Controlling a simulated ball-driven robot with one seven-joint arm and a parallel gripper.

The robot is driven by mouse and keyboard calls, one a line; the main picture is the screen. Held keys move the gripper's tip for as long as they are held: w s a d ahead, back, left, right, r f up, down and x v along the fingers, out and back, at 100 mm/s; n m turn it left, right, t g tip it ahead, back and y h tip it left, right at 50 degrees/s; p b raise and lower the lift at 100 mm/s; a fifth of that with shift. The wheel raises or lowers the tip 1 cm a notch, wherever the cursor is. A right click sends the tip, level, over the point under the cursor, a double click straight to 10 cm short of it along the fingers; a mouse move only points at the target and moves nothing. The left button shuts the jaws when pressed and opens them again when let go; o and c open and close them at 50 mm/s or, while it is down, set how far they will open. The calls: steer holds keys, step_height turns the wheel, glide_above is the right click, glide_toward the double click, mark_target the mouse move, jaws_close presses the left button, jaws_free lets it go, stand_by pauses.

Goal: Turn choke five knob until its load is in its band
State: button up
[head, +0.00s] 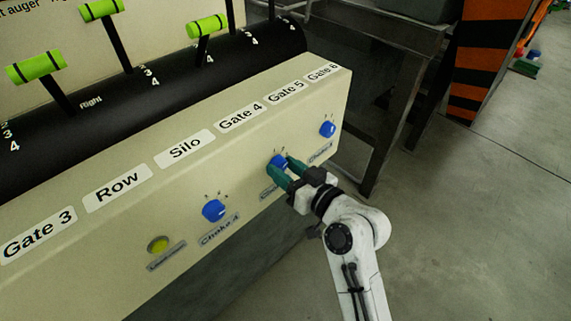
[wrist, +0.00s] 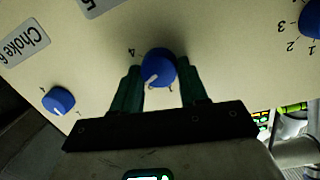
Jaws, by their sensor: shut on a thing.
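The choke five knob (head: 279,159) is a round blue knob on the front of the beige panel, between the Choke 4 and Choke 6 knobs. My gripper (head: 283,167) has its two green fingers on either side of it, shut on the knob. In the wrist view the knob (wrist: 159,66) sits between the fingertips (wrist: 160,80). No load reading for choke five is legible.
The Choke 4 knob (head: 214,210) is to the left and the Choke 6 knob (head: 327,129) to the right. A yellow-green round button (head: 158,244) is further left. Green-handled levers (head: 207,26) stand above the panel. Open floor (head: 470,230) lies to the right.

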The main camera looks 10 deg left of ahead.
steer(key=m+p, duration=0.1)
steer(key=m, duration=0.2)
steer(key=m+g+p, duration=0.1)
steer(key=m+p, duration=0.1)
steer(key=m, duration=0.1)
steer(key=shift+w+d+m+y, duration=0.1)
steer(key=shift+d+m+y, duration=0.05)
steer(key=shift+m+y, duration=0.15)
steer(key=m+p, duration=0.1)
steer(key=m, duration=0.1)
steer(key=m+p, duration=0.1)
steer(key=m, duration=0.2)
steer(key=shift+w+f+g+y, duration=0.1)
steer(key=shift+f+g+y, duration=0.05)
steer(key=shift+g+y, duration=0.2)
steer(key=shift+m, duration=0.4)
steer(key=o, duration=1)
steer(key=shift+o, duration=0.2)
steer(key=shift+d, duration=0.1)
steer(key=f+v, duration=0.1)
steer(key=v, duration=0.9)
steer(key=shift+s+d+r+p, duration=0.25)
steer(key=shift+r+p, duration=0.05)
steer(key=shift+r, duration=0.05)
